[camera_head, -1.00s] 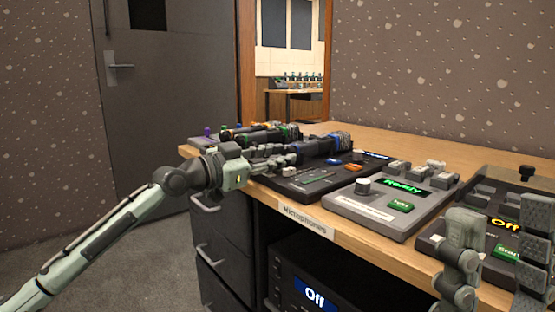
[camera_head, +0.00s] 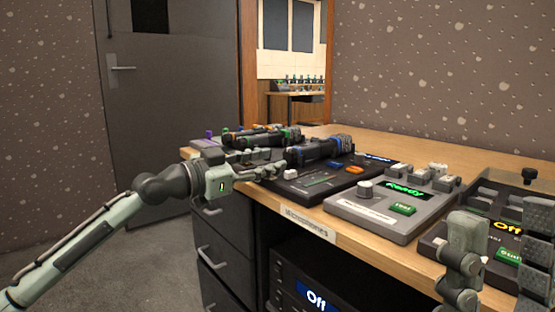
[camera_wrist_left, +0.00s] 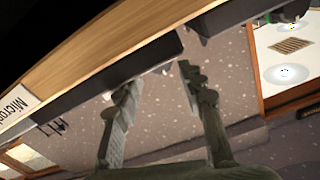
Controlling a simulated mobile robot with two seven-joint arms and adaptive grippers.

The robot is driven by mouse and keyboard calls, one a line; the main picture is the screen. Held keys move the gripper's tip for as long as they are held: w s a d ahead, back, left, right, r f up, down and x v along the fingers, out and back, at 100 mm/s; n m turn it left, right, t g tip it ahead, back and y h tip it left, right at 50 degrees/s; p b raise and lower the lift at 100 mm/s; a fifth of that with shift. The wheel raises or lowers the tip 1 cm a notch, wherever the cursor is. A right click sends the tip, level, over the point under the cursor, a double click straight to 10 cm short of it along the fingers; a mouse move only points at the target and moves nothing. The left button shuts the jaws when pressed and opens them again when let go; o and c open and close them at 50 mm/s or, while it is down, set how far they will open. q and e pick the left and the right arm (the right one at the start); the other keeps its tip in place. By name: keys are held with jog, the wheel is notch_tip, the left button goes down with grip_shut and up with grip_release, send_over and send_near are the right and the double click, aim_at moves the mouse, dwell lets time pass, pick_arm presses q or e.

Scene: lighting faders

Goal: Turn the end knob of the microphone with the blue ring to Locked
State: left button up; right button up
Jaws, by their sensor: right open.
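The black microphone with the blue ring (camera_head: 312,150) lies on a dark panel on the wooden desk in the head view, its near end facing my left gripper. Its end knob is too small to make out and I cannot read its setting. My left gripper (camera_head: 273,165) is just left of that near end, pointing right; I cannot tell whether it touches. In the left wrist view its two fingers (camera_wrist_left: 158,80) stand apart with nothing between them. My right gripper (camera_head: 497,255) is open and empty at the lower right, in front of the desk.
More microphones (camera_head: 262,137) with green and orange rings lie behind. A grey console (camera_head: 385,210) reading "Ready" and a dark unit reading "Off" stand to the right. The desk edge bears a "Microphones" label (camera_head: 308,223). Drawers (camera_head: 225,250) are below. The back of the desk is clear.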

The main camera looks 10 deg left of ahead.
pick_arm(q)
jog(key=v, duration=0.8)
jog(key=shift+s, duration=0.15)
jog(key=shift+a, duration=0.1)
